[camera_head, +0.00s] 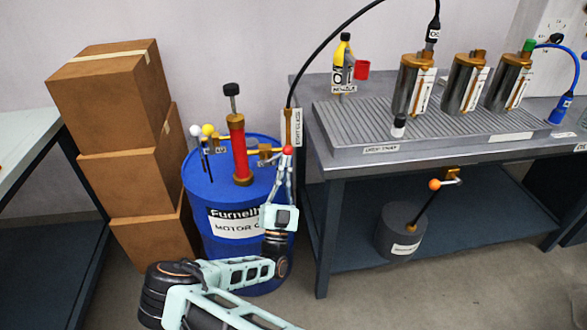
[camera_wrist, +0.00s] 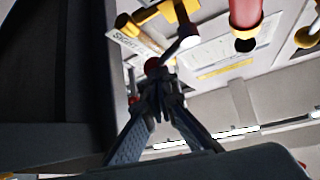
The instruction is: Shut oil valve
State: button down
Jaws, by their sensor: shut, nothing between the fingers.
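The blue motor oil drum (camera_head: 195,185) carries a red hand pump (camera_head: 239,145) on a brass fitting. A brass valve (camera_head: 268,151) at the drum's right side has a lever ending in a red ball (camera_head: 287,149). The wrist view shows the same red ball (camera_wrist: 152,65), the lever (camera_wrist: 180,46) and the brass valve body (camera_wrist: 135,30). My gripper (camera_head: 286,163) is at the red ball, its fingers together and empty. In the wrist view its fingertips (camera_wrist: 160,88) are right by the ball; I cannot tell if they touch it.
White (camera_head: 195,130) and yellow (camera_head: 208,130) ball handles stand on the drum's left. Stacked cardboard boxes (camera_head: 110,95) are to the left. The workbench (camera_head: 345,168) on the right holds metal canisters (camera_head: 412,88); a grey container (camera_head: 398,235) with an orange-ball valve sits beneath. A black hose arches above.

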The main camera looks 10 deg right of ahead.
jog(key=shift+a+r+p, duration=0.3)
jog(key=shift+r+p, duration=0.1)
jog(key=shift+r, duration=0.65)
dwell(0.6)
dwell(0.5)
jog(key=d+f+v, duration=0.1)
jog(key=d+v, duration=0.2)
jog(key=v, duration=1.1)
jog(key=shift+a, duration=0.1)
